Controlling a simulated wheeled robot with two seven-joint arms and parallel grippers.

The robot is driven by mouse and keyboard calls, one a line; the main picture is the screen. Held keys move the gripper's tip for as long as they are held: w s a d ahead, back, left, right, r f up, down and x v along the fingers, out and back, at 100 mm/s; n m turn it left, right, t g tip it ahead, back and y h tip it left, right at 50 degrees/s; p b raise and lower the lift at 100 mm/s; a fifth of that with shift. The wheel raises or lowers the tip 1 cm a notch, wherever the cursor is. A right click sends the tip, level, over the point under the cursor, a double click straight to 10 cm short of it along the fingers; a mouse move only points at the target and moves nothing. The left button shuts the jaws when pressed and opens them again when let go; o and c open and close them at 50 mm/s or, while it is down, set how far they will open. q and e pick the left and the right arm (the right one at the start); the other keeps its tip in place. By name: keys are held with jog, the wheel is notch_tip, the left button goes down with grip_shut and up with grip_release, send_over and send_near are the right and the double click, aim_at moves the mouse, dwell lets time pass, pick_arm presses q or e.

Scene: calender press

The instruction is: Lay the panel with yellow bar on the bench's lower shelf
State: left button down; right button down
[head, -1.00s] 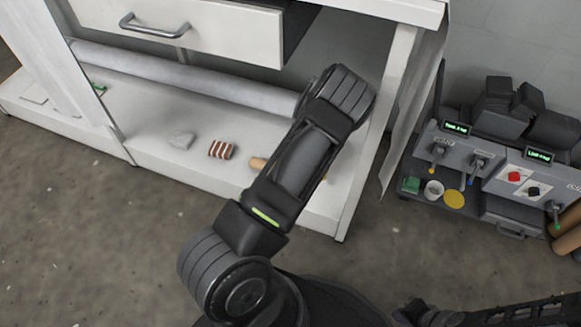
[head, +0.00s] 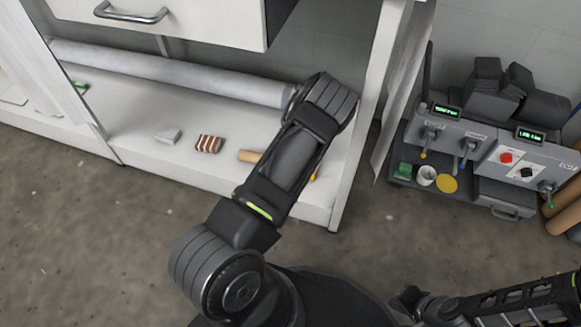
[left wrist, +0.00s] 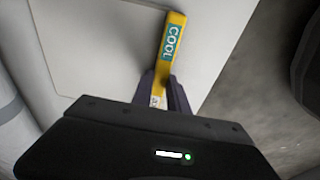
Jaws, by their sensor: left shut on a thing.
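The panel with yellow bar shows in the left wrist view as a pale flat plate (left wrist: 100,45) with a yellow bar (left wrist: 173,35) marked "COOL". My left gripper (left wrist: 164,82) is shut on the bar's near end. In the head view my left arm reaches into the bench's lower shelf (head: 135,125) at its right end and hides that gripper and most of the panel. A small yellow spot (head: 313,176) shows beside the arm. I cannot tell whether the panel touches the shelf. My right gripper (head: 408,300) is low in the head view, its jaws unclear.
A grey roll (head: 170,72) lies along the shelf's back. A pale block (head: 167,136), a striped brown block (head: 209,144) and a tan cylinder (head: 248,156) sit near its front. An open drawer (head: 170,20) hangs above. A control cart (head: 470,160) stands right of the bench.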

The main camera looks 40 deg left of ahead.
pick_arm(q)
jog(key=c, duration=1.7)
grip_release()
jog(key=shift+c, duration=0.2)
jog(key=o, duration=0.4)
jog(key=shift+o, duration=0.2)
jog(key=shift+r, duration=0.45)
notch_tip(320, 180, up, 11)
jog(key=d+p, duration=0.1)
jog(key=p, duration=0.3)
jog(key=shift+w+d, duration=0.15)
jog(key=shift+w, duration=0.1)
jog(key=shift+r, duration=0.1)
